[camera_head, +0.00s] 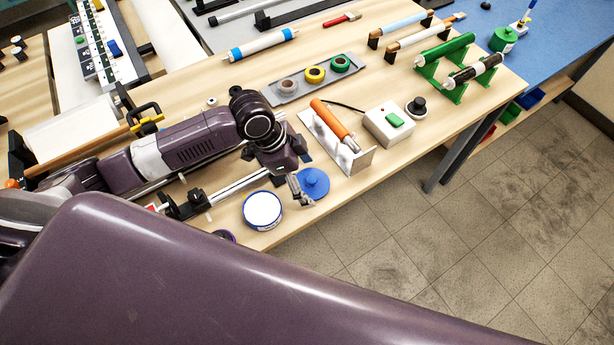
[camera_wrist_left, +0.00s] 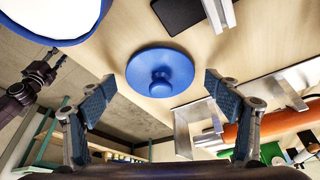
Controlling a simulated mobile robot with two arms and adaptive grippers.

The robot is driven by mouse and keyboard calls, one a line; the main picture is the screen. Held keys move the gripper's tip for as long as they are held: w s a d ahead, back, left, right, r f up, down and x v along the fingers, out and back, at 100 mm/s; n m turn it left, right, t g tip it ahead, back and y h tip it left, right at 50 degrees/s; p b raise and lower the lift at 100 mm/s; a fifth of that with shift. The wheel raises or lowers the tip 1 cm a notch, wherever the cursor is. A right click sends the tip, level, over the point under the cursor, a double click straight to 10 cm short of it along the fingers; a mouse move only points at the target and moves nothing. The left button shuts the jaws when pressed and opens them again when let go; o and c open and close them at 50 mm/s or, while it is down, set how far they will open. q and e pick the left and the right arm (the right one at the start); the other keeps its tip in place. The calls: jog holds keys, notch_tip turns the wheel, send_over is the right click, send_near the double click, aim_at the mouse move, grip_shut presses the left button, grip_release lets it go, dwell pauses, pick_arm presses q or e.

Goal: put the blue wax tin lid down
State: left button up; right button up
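The blue lid (camera_head: 317,178) is a round disc with a knob, near the table's front edge. In the left wrist view the lid (camera_wrist_left: 137,66) appears flat on the wood, knob towards my camera. My left gripper (camera_head: 300,188) is at the lid's left side in the head view. In the left wrist view its two fingers (camera_wrist_left: 160,82) are spread wide on either side of the lid, with gaps showing. The white-topped blue wax tin (camera_head: 263,210) stands left of the lid. A dark jointed part at that view's left edge looks like my right gripper (camera_wrist_left: 20,92); its fingers are unclear.
An orange roll on a metal stand (camera_head: 355,160) is close right of the lid. A white box with a green button (camera_head: 388,124) stands beyond it. A metal rod in a black holder (camera_head: 190,205) lies left of the tin. The table edge is close in front.

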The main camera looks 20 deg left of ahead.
pick_arm(q)
jog(key=b+v, duration=0.1)
jog(key=v, duration=1.1)
jog(key=shift+r, duration=0.15)
jog(key=shift+s, duration=0.1)
